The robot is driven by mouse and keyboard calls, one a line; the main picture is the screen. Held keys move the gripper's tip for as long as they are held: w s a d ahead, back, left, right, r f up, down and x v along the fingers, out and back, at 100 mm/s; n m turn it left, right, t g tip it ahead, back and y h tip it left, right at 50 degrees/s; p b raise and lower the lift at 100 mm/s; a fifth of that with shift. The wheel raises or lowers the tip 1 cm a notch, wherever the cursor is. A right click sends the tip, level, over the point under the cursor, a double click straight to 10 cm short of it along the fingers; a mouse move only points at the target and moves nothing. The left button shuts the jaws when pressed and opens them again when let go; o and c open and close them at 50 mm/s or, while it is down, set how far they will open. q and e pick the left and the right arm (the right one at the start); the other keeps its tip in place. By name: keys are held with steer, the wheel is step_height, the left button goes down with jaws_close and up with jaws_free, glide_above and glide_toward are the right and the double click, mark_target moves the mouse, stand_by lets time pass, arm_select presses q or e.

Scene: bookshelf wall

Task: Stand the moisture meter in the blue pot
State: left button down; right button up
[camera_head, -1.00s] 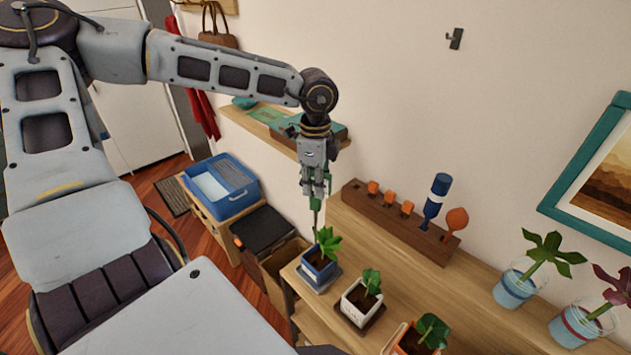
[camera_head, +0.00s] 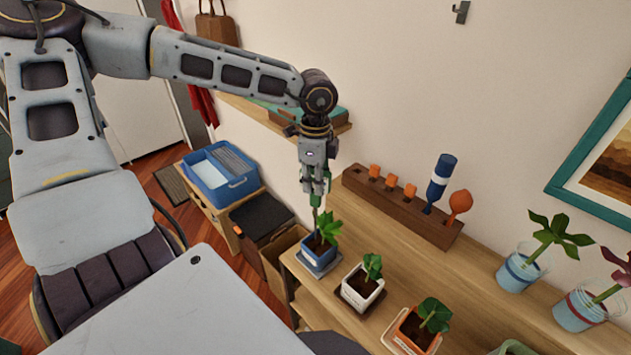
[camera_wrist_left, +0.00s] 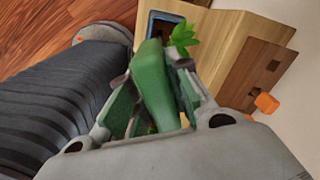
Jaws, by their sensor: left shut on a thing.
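My left gripper (camera_head: 315,186) points down above the blue pot and is shut on the green moisture meter (camera_head: 316,212). The meter's green body (camera_wrist_left: 155,85) shows between the fingers in the left wrist view. In the head view its lower end reaches down to the plant in the blue pot (camera_head: 316,252); I cannot tell whether the tip is in the soil. The blue pot stands on a blue-grey saucer at the left end of the wooden shelf top (camera_head: 325,288) and holds a green leafy plant (camera_head: 329,228). My right gripper does not show.
A white pot (camera_head: 360,288) and an orange pot (camera_head: 412,335) with plants stand to the right. A dark wooden rack (camera_head: 400,209) with orange-handled tools and a blue tool (camera_head: 440,182) lies along the wall. Glass jars (camera_head: 518,272) with cuttings stand farther right.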

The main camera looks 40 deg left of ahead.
arm_select(q)
steer(key=shift+f, duration=0.2)
stand_by(0.4)
steer(key=shift+b, duration=0.7)
steer(key=shift+b, duration=0.4)
stand_by(0.8)
steer(key=shift+b, duration=0.3)
stand_by(0.7)
steer(key=shift+b, duration=0.55)
stand_by(0.5)
steer(key=shift+f, duration=0.15)
